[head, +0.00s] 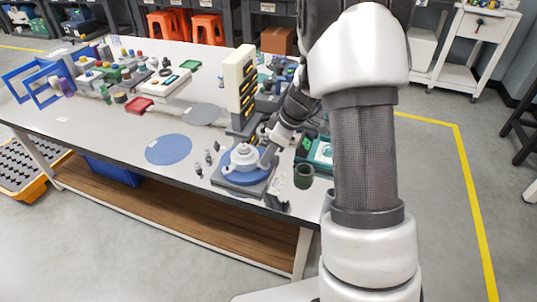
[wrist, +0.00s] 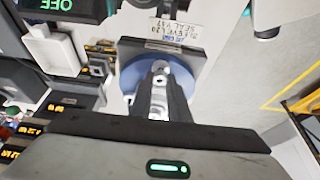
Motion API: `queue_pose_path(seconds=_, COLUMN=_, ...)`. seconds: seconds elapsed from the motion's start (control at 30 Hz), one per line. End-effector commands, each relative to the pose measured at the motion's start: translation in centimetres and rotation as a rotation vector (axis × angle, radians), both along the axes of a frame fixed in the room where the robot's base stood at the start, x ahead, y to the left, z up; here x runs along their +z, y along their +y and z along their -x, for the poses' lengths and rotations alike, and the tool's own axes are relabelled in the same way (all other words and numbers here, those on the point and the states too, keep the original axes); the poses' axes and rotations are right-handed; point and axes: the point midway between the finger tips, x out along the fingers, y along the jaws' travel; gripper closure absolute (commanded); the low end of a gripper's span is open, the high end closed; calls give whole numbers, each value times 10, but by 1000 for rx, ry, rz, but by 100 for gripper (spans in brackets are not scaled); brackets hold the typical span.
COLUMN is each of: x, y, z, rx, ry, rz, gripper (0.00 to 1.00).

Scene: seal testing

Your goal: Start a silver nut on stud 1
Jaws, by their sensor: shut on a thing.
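A white flanged fitting (head: 244,156) stands on a round blue pad (head: 240,177) on a dark square base near the table's front edge. The blue pad also shows in the wrist view (wrist: 127,77). My gripper (head: 266,157) is at the right side of the fitting, close to its flange. In the wrist view its fingers (wrist: 159,72) point at the fitting and are shut on a small silver piece (wrist: 158,82), which looks like the silver nut. The fingers hide most of the fitting there. I cannot tell stud 1 from the other studs, nor whether the nut touches a stud.
Several small dark parts (head: 209,158) stand left of the base. A dark green cup (head: 304,176) stands to its right. A flat blue disc (head: 169,149) lies on clear table to the left.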

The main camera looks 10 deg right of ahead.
Motion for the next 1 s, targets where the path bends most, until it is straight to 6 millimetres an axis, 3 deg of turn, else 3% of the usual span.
queue_pose_path(seconds=0.8, x=-2, y=0, z=1, rx=-4, ry=1, rz=-1, gripper=100)
queue_pose_path(seconds=1.0, x=-3, y=2, z=2, rx=-106, ry=1, rz=1, gripper=100)
